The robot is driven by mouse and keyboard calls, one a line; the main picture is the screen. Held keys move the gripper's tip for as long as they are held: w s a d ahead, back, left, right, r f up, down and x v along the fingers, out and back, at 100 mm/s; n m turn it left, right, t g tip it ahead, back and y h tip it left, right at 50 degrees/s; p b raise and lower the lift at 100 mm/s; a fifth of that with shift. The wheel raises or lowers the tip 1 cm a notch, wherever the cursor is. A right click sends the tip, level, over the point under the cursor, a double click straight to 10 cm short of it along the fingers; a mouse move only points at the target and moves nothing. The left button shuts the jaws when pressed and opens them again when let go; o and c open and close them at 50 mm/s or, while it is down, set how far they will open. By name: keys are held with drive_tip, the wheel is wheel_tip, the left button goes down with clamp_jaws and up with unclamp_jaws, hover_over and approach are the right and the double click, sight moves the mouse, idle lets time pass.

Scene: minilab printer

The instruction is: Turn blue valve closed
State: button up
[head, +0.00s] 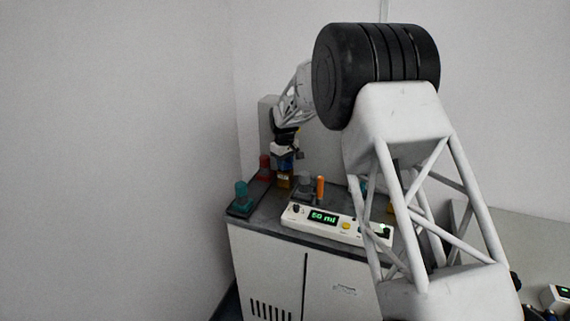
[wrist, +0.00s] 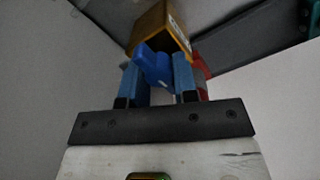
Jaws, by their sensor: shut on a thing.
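The blue valve handle (wrist: 153,66) sits between the two blue fingers of my gripper (wrist: 160,75) in the wrist view. My gripper is shut on it. A yellow-orange block (wrist: 160,28) is right behind the handle, apparently the valve's body. In the head view my gripper (head: 286,159) is at the back left of the machine top, just above the yellow-orange block (head: 284,181). The fingers hide most of the handle there, and its turn angle is hard to read.
A red valve (head: 265,166) stands close to the left of my gripper. A teal valve (head: 241,194) stands at the front left. A grey knob (head: 305,183) and an orange post (head: 320,187) stand to the right, behind a white control panel (head: 328,217) reading about 50 ml.

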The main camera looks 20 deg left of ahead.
idle(0.4)
drive_tip(key=o, duration=0.9)
drive_tip(key=shift+r, duration=0.15)
drive_tip(key=shift+s+a+r, duration=0.1)
drive_tip(key=shift+r, duration=3.65)
